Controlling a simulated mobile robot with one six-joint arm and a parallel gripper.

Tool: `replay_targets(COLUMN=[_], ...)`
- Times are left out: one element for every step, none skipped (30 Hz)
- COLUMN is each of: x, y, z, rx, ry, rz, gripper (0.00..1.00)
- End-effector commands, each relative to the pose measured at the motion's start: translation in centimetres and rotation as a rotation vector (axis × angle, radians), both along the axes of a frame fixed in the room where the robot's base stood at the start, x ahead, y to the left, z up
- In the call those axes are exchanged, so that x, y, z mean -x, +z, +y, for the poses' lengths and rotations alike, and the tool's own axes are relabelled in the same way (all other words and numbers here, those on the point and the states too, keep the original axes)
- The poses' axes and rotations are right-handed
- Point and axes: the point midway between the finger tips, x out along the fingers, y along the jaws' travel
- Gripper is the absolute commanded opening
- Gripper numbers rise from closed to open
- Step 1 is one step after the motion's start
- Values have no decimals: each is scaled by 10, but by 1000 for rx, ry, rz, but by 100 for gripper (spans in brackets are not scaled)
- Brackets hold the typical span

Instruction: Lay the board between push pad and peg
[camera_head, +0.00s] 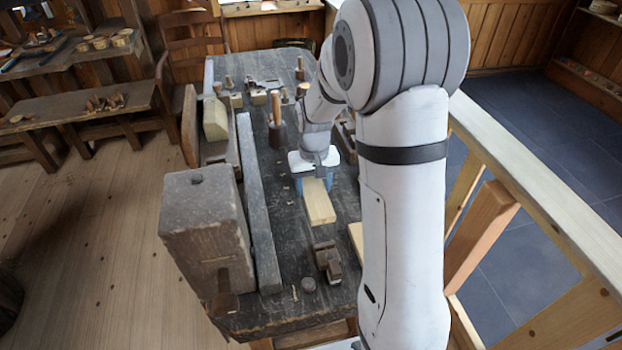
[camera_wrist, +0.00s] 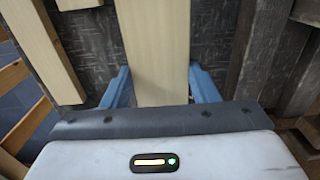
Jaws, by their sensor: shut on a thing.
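A pale wooden board (camera_head: 319,204) extends from my gripper (camera_head: 313,184) toward the front of the dark workbench (camera_head: 283,226). My gripper is shut on the board. In the wrist view the board (camera_wrist: 155,35) runs between the two blue fingers of my gripper (camera_wrist: 160,80), one against each side. The board's back end is hidden under the gripper body. I cannot tell whether the board touches the bench top. I cannot tell with certainty which fittings are the push pad and the peg; a dark fitting (camera_head: 327,261) and a small round stub (camera_head: 308,285) are on the bench in front of the board.
A long grey beam (camera_head: 257,205) and a big dark block (camera_head: 205,225) line the bench's left side. A second pale board (camera_head: 356,238) lies right of the held one, partly hidden by my arm. Mallets and small wooden blocks (camera_head: 258,97) crowd the far end.

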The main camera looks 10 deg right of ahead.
Motion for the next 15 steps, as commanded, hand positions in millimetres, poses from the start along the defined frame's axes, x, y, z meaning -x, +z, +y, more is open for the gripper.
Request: replay_targets(x=[0,0,0,0,0,0,0,0,0,0,0,0,0,0,0], y=[-3,-5,-7,-9,-10,-13,-16,-18,-21,-24,-26,-29,-32,-34,-38], z=[0,0,1,1,1,1,1,1,1,0,0,0,0,0,0], rx=[0,0,0,0,0,0,0,0,0,0,0,0,0,0,0], ry=[1,1,1,1,1,1,1,1,1,1,1,1,1,1,0], rz=[0,0,0,0,1,1,1,1,1,1,1,1,1,1,1], gripper=[29,29,29,29,29,29,29,29,29,29,29,29,29,29,29])
